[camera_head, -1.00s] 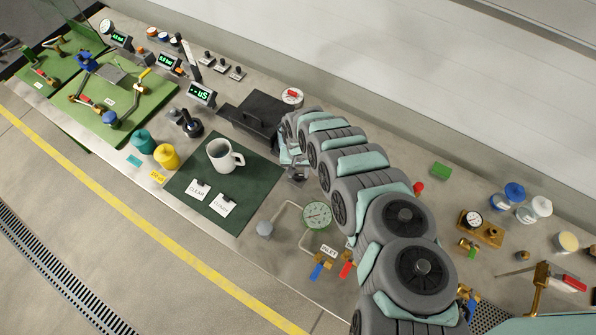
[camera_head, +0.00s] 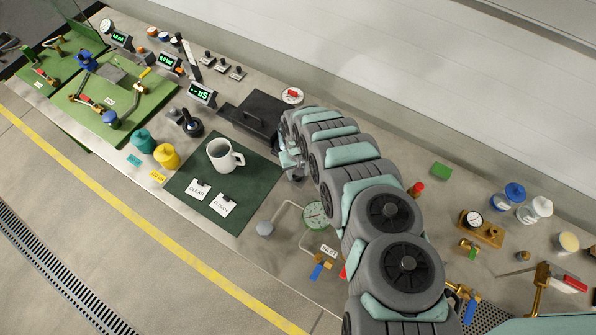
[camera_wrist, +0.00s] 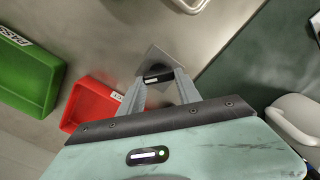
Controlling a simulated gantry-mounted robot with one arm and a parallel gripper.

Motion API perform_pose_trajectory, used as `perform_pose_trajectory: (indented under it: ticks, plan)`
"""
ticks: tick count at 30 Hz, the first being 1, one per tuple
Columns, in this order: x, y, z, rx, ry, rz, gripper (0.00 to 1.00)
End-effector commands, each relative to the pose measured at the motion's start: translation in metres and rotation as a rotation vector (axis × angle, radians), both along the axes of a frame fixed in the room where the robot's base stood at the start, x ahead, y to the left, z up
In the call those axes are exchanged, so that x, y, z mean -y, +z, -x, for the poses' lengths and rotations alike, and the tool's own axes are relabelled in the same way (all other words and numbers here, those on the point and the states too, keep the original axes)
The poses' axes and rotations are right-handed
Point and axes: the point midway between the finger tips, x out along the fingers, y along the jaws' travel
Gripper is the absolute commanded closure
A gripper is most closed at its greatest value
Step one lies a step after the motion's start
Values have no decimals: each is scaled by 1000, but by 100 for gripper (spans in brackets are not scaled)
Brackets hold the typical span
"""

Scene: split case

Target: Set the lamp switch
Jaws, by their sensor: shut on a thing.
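In the wrist view, a small black knob with a pale line (camera_wrist: 157,74), which looks like the lamp switch, sits on a square grey plate (camera_wrist: 152,57). My gripper (camera_wrist: 158,80) is shut on the knob, one grey finger on each side. In the head view, my gripper (camera_head: 291,164) is low over the bench by the right edge of the dark green mat. My arm and gripper hide the knob there. I cannot read which position the switch is in.
The white mug (camera_head: 222,155) stands on the dark green mat (camera_head: 238,215), close left of my gripper. A red tray (camera_wrist: 91,102) and a green tray (camera_wrist: 25,77) lie left in the wrist view.

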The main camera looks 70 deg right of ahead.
Motion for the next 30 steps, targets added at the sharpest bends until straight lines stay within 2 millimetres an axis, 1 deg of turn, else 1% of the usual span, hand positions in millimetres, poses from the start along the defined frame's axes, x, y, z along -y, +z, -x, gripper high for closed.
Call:
perform_pose_trajectory:
  ticks: [9, 18, 24, 30]
  plan:
    - [-2, 0, -2, -1, 298, -1, 100]
    - [-3, -1, -2, -1, 540, 0, 100]
    - [-4, -1, -2, -2, 648, -1, 100]
    - [-4, -1, -2, -1, 710, -2, 100]
